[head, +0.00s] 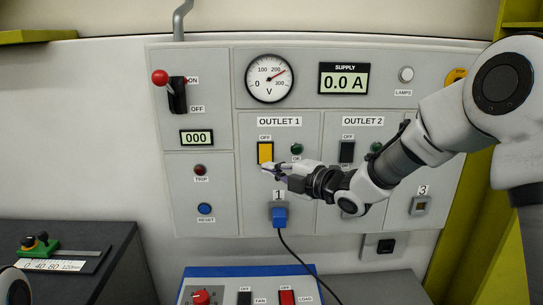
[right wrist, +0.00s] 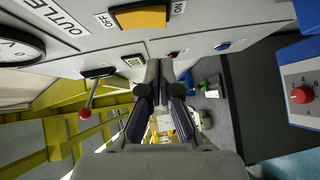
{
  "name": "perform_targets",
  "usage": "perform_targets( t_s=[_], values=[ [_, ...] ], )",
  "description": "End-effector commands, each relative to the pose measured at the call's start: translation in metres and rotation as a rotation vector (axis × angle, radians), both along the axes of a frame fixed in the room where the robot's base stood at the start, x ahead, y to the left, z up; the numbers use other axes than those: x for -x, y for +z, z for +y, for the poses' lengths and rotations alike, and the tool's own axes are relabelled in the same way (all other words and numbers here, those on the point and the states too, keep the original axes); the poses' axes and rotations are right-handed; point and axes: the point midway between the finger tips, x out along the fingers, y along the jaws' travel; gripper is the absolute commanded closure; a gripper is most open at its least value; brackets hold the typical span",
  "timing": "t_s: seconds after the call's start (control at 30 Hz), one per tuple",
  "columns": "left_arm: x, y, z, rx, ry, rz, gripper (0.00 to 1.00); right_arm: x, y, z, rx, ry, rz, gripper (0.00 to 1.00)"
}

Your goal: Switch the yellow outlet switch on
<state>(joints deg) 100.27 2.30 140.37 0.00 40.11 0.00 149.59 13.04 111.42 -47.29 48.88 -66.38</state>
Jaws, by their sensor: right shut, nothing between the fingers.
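The yellow outlet switch (head: 265,152) is on the OUTLET 1 panel, with OFF printed above it. In the right wrist view the yellow switch (right wrist: 142,18) lies at the top edge, between OFF on its left and ON on its right. My right gripper (head: 266,168) is shut and empty, its tips at the switch's lower end in the head view. In the right wrist view the closed fingertips (right wrist: 160,64) are just below the switch; I cannot tell whether they touch it. The switch's tilt is unclear. My left gripper is not in view.
A dark green lamp (head: 297,148) sits right of the switch. A black switch (head: 347,151) is on OUTLET 2. A red-knobbed lever (head: 160,77) juts out at upper left. A blue plug (head: 279,215) with a black cable is below. The supply display (head: 344,81) reads 0.0 A.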

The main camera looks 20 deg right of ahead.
Motion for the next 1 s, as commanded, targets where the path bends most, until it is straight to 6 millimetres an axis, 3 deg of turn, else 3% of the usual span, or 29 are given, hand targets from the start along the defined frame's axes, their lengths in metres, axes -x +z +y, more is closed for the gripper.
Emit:
perform_targets(
  t_s=[0.1,0.3,0.67,0.83,0.9,1.0],
  values=[
    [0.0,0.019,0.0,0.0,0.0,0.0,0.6,-0.021,0.002,-0.004,-0.001,-0.001,0.001,1.0],
    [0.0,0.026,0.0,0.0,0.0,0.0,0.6,-0.039,-0.004,-0.009,-0.001,0.0,0.0,1.0],
    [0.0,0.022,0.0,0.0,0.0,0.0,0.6,-0.041,-0.007,-0.01,0.0,0.0,-0.002,1.0],
    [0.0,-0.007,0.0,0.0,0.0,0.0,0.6,-0.045,-0.018,-0.011,0.013,0.0,-0.048,1.0],
    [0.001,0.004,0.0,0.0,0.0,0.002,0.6,-0.045,-0.008,-0.011,0.014,0.0,-0.048,1.0],
    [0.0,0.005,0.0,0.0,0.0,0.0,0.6,-0.045,-0.008,-0.011,0.013,0.0,-0.047,1.0]
  ],
)
